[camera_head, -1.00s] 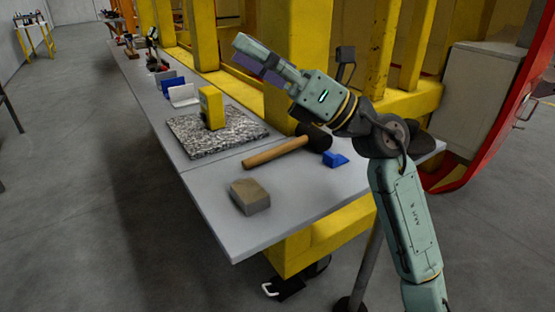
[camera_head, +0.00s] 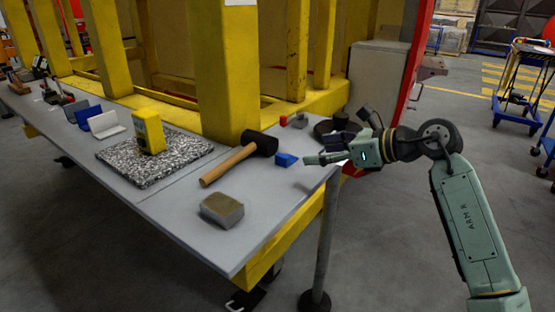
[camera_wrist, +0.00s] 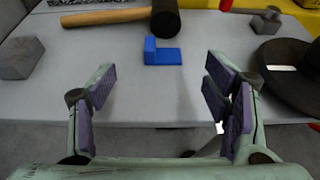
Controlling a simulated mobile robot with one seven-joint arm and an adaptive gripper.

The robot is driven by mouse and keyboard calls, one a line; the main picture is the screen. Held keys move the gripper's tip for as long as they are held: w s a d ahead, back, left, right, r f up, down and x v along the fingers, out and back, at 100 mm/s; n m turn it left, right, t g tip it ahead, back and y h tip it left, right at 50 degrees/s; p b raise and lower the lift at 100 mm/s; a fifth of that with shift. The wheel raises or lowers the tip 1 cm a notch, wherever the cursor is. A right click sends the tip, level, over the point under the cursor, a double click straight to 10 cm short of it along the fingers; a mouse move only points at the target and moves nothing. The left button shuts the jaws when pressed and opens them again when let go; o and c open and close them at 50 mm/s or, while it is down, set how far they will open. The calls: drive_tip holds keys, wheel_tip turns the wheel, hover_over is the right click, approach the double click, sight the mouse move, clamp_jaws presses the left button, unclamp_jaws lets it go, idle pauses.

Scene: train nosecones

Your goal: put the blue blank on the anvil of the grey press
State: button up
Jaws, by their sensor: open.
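The blue blank (camera_head: 286,160) is a small L-shaped block lying on the grey table near its right end. In the wrist view the blank (camera_wrist: 165,56) lies ahead of my gripper, with its upright part to the left. My gripper (camera_head: 322,151) is open and empty, just right of the blank in the head view and apart from it. In the wrist view its purple-padded fingers (camera_wrist: 160,82) are spread wide. A small grey stepped object (camera_wrist: 266,20) stands at the back right; I cannot tell whether it is the grey press. No anvil can be made out.
A black-headed mallet (camera_head: 262,143) lies behind and left of the blank. A grey-brown block (camera_head: 221,210) sits near the front edge. A dark round object (camera_wrist: 290,80) is to the right. A yellow device (camera_head: 149,132) stands on a speckled slab (camera_head: 185,151).

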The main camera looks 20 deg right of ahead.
sight(294, 164)
drive_tip(key=p+x, duration=0.3)
drive_tip(key=x, duration=0.5)
drive_tip(key=shift+w+f, duration=0.1)
drive_tip(key=shift+w, duration=0.25)
drive_tip(key=c, duration=1.2)
drive_tip(key=shift+c, duration=0.2)
